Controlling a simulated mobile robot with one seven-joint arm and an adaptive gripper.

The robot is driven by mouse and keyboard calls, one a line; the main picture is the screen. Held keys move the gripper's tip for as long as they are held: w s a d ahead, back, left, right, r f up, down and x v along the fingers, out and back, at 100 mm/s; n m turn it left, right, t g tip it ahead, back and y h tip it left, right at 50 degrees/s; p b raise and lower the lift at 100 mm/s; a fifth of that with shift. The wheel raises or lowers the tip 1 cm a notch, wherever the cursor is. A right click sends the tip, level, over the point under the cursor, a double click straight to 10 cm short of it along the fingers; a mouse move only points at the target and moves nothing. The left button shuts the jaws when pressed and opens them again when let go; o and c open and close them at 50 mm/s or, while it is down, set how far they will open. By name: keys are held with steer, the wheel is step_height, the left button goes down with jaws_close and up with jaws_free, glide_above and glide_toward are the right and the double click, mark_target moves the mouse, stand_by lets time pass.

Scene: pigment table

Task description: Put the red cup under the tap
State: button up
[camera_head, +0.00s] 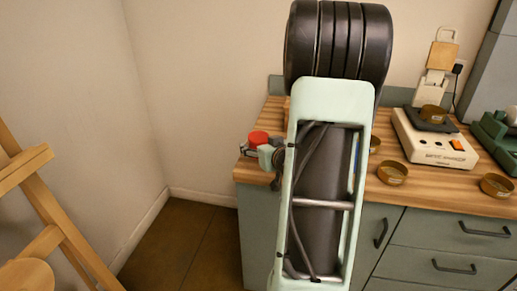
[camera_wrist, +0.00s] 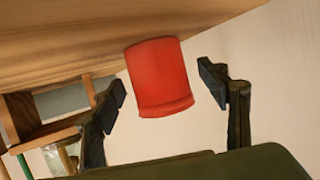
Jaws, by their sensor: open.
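The red cup (camera_head: 258,138) is near the left end of the wooden counter in the head view. My gripper (camera_head: 252,149) is right at it, and my arm hides part of the counter there. In the wrist view the red cup (camera_wrist: 160,80) is between the two dark fingers of my gripper (camera_wrist: 164,88). The fingers are open, with a visible gap on each side of the cup. I cannot make out a tap in either view; my arm covers the middle of the counter.
The wooden counter (camera_head: 415,196) stands on grey-green drawers. Small brown bowls (camera_head: 393,173) and a white device (camera_head: 435,144) are on its right part. A wooden easel (camera_head: 45,215) stands at far left. The floor (camera_head: 180,235) between easel and counter is clear.

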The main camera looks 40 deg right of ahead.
steer(key=shift+w+d+f, duration=0.1)
steer(key=shift+w+f, duration=0.05)
steer(key=shift+w, duration=0.3)
steer(key=c, duration=1.4)
steer(key=shift+r, duration=0.2)
